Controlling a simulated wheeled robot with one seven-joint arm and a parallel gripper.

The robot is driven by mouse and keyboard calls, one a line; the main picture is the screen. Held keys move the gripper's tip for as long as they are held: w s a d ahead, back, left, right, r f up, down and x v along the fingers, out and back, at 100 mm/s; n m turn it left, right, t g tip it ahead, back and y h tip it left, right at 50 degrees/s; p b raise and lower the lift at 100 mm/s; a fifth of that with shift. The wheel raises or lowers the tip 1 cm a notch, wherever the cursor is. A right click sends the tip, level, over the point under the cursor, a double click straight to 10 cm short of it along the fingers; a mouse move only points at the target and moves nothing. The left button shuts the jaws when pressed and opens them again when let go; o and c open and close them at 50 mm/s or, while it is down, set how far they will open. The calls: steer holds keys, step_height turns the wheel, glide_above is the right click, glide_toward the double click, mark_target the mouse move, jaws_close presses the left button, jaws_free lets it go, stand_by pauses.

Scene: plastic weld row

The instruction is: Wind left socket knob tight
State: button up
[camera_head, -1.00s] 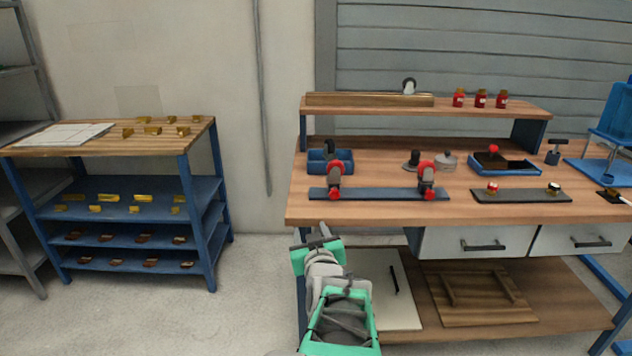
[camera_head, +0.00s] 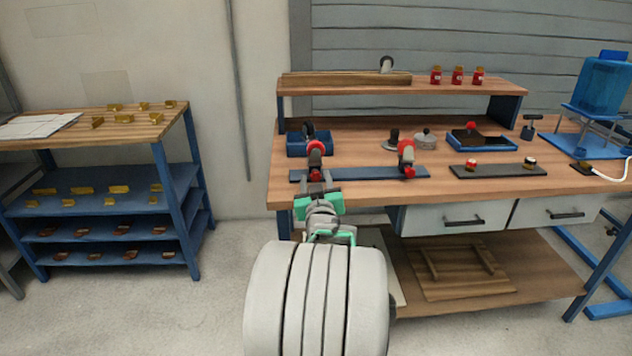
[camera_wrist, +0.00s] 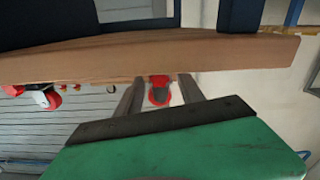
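Two weld sockets stand on a dark blue strip (camera_head: 360,174) at the bench's front. The left one (camera_head: 315,160) has a red upper part and a small red knob low at its front. My gripper (camera_head: 318,184) is in front of that socket and partly covers its lower part. In the wrist view, which looks upside down, my gripper (camera_wrist: 162,82) has its two fingers apart. A red round knob (camera_wrist: 159,92) shows between them, with gaps at both sides. Whether the fingers reach around it or stop short, I cannot tell. The right socket (camera_head: 406,158) stands clear of my gripper.
A blue bin (camera_head: 297,145) is behind the left socket. A dark mat (camera_head: 497,170) with two small knobbed parts lies at right. The bench's front edge (camera_wrist: 80,62) is close to my gripper. Drawers (camera_head: 455,219) are below the bench at right.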

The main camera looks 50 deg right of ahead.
jaws_close()
steer(key=shift+m, duration=0.4)
steer(key=m+b, duration=0.1)
steer(key=m, duration=0.2)
steer(key=shift+b, duration=0.3)
steer(key=shift+m+b, duration=0.35)
steer(key=shift+m, duration=1.55)
steer(key=shift+o, duration=0.6)
jaws_free()
